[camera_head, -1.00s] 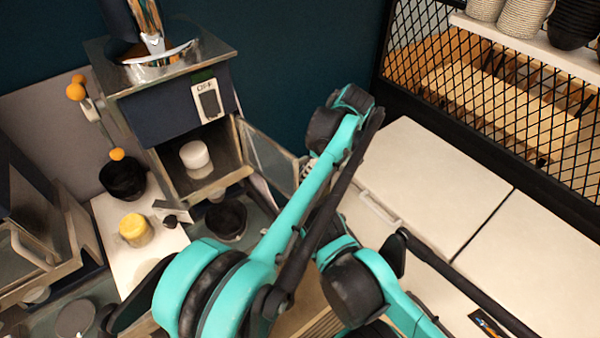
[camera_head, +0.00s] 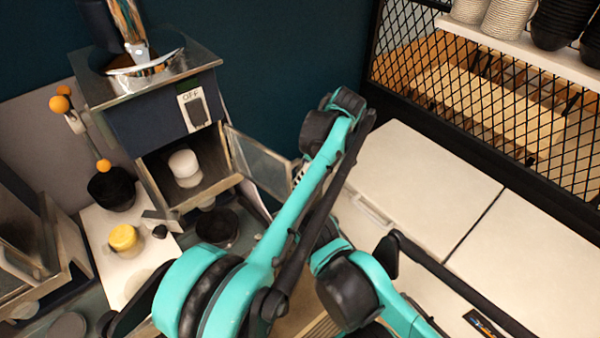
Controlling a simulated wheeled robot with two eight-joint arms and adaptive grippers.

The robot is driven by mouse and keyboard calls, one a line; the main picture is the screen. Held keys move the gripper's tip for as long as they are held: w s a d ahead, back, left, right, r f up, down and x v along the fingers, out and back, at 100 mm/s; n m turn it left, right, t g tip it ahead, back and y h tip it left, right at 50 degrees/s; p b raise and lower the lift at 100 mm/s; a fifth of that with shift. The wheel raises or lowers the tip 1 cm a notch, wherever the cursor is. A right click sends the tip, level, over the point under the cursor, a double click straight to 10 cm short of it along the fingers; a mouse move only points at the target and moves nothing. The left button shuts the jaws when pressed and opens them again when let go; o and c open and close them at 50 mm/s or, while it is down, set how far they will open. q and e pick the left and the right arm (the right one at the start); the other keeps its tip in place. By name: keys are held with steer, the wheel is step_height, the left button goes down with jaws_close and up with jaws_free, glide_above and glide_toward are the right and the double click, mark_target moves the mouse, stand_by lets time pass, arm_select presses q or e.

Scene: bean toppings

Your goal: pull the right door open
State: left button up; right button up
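The right door (camera_head: 258,162) is a metal-framed glass panel hinged at the right side of the box-shaped machine (camera_head: 160,115). It stands open, angled out to the right, and its free edge ends beside my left arm. My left gripper (camera_head: 299,174) shows only as a small grey part at that free edge, mostly hidden behind my teal arm. I cannot see its fingertips clearly, or whether they hold the door. Inside the open compartment is a white round container (camera_head: 184,166). My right arm shows at the lower right; its gripper is out of view.
A black bowl (camera_head: 217,228) sits below the compartment. A yellow-topped jar (camera_head: 124,239) stands on a white board, with another black bowl (camera_head: 111,189) behind. A glass-fronted case (camera_head: 22,250) is at far left. White cabinet tops (camera_head: 425,180) and a mesh-fronted shelf (camera_head: 490,95) lie right.

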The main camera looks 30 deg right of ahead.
arm_select(q)
steer(key=shift+w, duration=0.1)
steer(key=shift+r, duration=0.15)
steer(key=v, duration=1.1)
steer(key=shift+s+r, duration=0.3)
steer(key=shift+d, duration=0.15)
